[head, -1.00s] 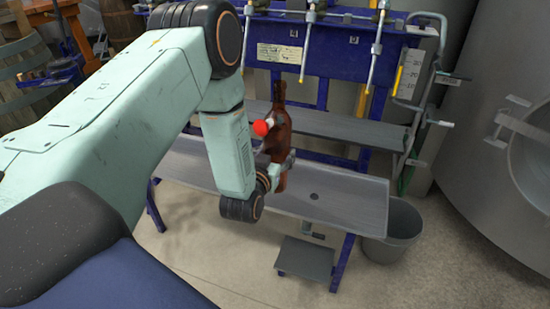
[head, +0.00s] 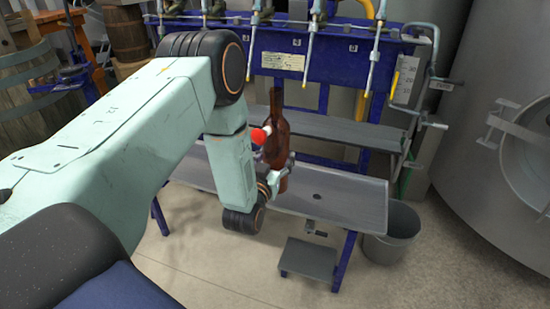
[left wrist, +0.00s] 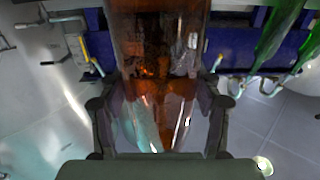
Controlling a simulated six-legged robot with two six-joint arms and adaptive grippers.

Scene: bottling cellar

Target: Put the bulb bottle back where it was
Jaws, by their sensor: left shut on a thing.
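The bulb bottle (head: 277,135) is brown glass with a long neck and stands nearly upright in my left gripper (head: 277,172). The gripper is shut on its lower body, in front of the blue filling stand. In the left wrist view the brown bottle (left wrist: 158,60) fills the middle, between the two fingers of the gripper (left wrist: 155,115). In the head view my left arm and wrist hide part of the gripper. My right gripper is in neither view.
The blue stand (head: 325,58) has several filling spouts, a grey shelf (head: 345,133) and a lower grey tray (head: 350,202). A grey bucket (head: 393,240) and a small step (head: 309,258) are below. A steel tank (head: 505,90) is right, barrels left. Green bottles (left wrist: 280,35) show in the left wrist view.

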